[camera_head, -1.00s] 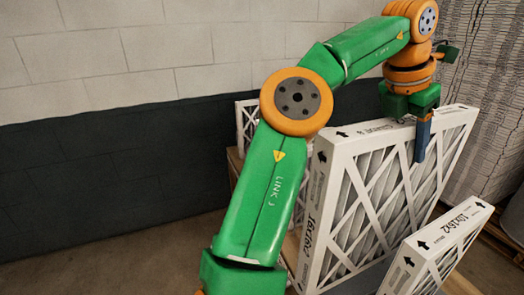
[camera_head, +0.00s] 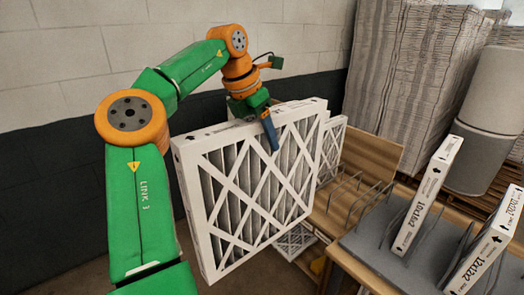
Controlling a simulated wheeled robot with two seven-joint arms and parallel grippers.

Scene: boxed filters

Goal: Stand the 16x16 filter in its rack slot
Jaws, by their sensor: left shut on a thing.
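A large white-framed pleated filter (camera_head: 207,200) with a lattice face hangs upright, slightly tilted, in the middle of the head view. My left gripper (camera_head: 268,128) is shut on its top edge, with a blue finger down the near face. The print on its narrow side is too small to read now; it read as 16x16x2 earlier. The rack, a grey base (camera_head: 375,240) with wire dividers, lies to the right of the held filter. Gaps between some dividers are empty. My right gripper is not in view.
A wooden shelf (camera_head: 375,150) with wire dividers lies behind. One filter (camera_head: 332,150) stands behind the held one; another (camera_head: 295,242) is below.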

